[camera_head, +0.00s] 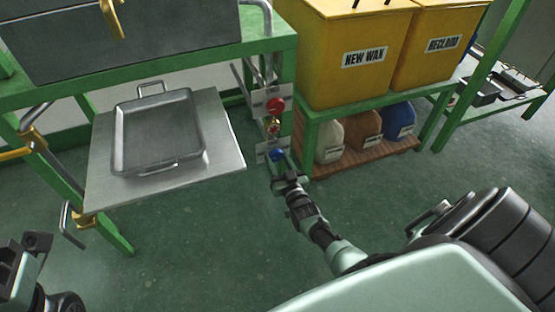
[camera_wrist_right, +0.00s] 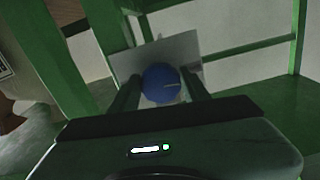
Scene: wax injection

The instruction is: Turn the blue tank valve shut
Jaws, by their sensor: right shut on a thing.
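The blue tank valve (camera_head: 277,155) is a small round knob low on a pale plate fixed to the green frame. It also shows in the right wrist view (camera_wrist_right: 161,83), with a thin light line on its face. My right gripper (camera_head: 281,162) reaches up to the valve, its fingers on either side of the knob and shut on it. In the right wrist view the two dark fingers flank the knob in front of the plate (camera_wrist_right: 185,50). My left gripper (camera_head: 22,262) is partly in view at the lower left edge, away from the valve; its fingertips are not clear.
A red knob (camera_head: 275,105) sits above the blue valve on the same frame. A metal tray (camera_head: 160,172) rests on a grey shelf (camera_head: 222,160) to the left. Yellow bins (camera_head: 320,85) stand on a green rack (camera_head: 303,125) at right, with several sacks below.

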